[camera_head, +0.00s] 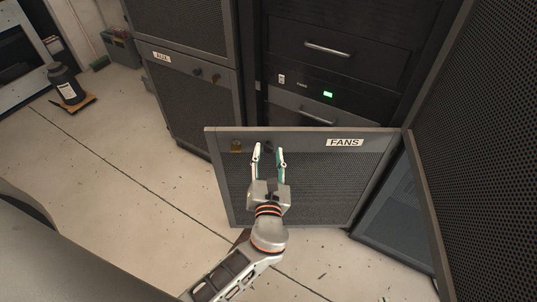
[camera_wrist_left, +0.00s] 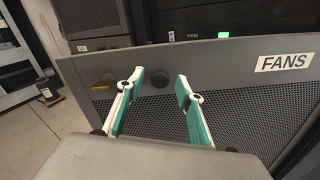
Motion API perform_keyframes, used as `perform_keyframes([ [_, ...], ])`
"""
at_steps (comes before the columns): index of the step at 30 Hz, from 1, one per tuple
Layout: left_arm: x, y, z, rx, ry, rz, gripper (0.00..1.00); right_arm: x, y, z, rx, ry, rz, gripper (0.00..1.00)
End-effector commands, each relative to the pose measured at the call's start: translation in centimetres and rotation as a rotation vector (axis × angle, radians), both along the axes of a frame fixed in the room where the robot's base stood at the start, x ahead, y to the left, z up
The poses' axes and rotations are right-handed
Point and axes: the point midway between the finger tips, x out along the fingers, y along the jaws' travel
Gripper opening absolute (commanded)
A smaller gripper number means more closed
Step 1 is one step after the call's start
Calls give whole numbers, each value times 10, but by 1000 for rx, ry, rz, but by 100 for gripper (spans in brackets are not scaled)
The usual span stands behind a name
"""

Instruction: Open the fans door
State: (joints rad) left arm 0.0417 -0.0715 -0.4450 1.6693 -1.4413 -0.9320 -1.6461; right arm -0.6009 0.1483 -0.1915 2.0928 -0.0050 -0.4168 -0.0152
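The fans door (camera_head: 320,182) is a grey framed mesh panel with a white "FANS" label (camera_head: 345,142). It stands swung out from the rack, its left edge well clear of the cabinet. A brass-coloured latch (camera_head: 236,146) and a dark round knob (camera_head: 268,147) sit near its top left; the knob also shows in the left wrist view (camera_wrist_left: 155,77). My left gripper (camera_head: 269,149) is open and empty, with its fingers in front of the door on either side of the knob. Contact cannot be told. My right gripper is not in view.
The "AUX" door (camera_head: 190,98) is at the left of the rack. A large mesh door (camera_head: 480,130) stands at the right. A dark bottle (camera_head: 65,85) and a green-grey box (camera_head: 121,48) are at the far left. The floor at left is mostly clear.

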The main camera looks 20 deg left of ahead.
Motion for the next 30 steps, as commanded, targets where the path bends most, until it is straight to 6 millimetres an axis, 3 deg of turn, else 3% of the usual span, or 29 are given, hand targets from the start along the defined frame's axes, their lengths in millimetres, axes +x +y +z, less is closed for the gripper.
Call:
perform_keyframes([
  [8, -6, -3, 0, 0, 0, -1, 36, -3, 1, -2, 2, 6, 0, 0],
  [21, -64, -24, 0, -1, 1, -1, 36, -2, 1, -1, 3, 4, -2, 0],
  [30, -70, -27, 0, 0, 0, 0, 36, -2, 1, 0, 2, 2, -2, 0],
])
